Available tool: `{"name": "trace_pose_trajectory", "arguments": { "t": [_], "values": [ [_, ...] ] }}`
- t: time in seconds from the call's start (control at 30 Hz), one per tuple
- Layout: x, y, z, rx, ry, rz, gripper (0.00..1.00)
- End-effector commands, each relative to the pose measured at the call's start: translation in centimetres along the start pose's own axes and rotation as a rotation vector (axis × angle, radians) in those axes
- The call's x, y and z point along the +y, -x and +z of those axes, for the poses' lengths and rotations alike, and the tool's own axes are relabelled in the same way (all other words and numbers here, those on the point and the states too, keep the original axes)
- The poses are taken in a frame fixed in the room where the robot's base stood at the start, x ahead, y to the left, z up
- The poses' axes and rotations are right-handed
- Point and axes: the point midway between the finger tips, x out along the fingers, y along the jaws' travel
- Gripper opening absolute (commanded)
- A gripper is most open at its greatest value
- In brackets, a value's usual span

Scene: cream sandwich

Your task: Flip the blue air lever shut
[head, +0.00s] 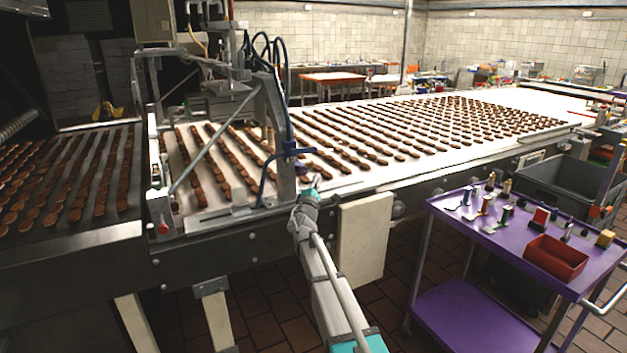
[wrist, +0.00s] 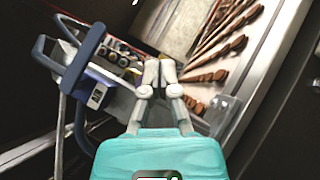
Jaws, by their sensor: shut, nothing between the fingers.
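A blue valve piece with a short lever-like arm (head: 297,152) sits on the upright post of the machine frame, with blue hose above and below it. In the wrist view a blue valve body (wrist: 97,92) with a pale label shows left of my fingers, with blue tubing around it. I cannot tell the lever's exact position there. My gripper (head: 311,186) is just below and right of the blue piece in the head view, apart from it. It also shows in the wrist view (wrist: 159,62), with both fingers together and nothing between them.
The conveyor belt (head: 340,180) carries rows of brown biscuits behind my gripper. The metal frame post (head: 284,180) stands close left of it. A purple cart (head: 480,235) with small tools and a red bin (head: 556,258) stands at right. Brown floor lies between.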

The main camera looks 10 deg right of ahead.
Motion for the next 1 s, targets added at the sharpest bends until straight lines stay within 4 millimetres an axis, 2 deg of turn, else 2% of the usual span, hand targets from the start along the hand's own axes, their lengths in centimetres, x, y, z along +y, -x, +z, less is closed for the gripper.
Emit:
{"name": "trace_pose_trajectory", "arguments": {
  "t": [0.1, 0.43, 0.63, 1.0],
  "values": [
    [-1.2, 1.5, 0.3, 0.0, 0.0, 0.0, 0.0],
    [-3.1, 4.1, 1.0, 0.001, 0.0, 0.0, 0.0],
    [-3.6, 4.7, 1.3, 0.001, 0.0, 0.0, 0.0],
    [-3.6, 4.8, 1.4, 0.0, 0.0, 0.0, 0.0]
  ]
}}
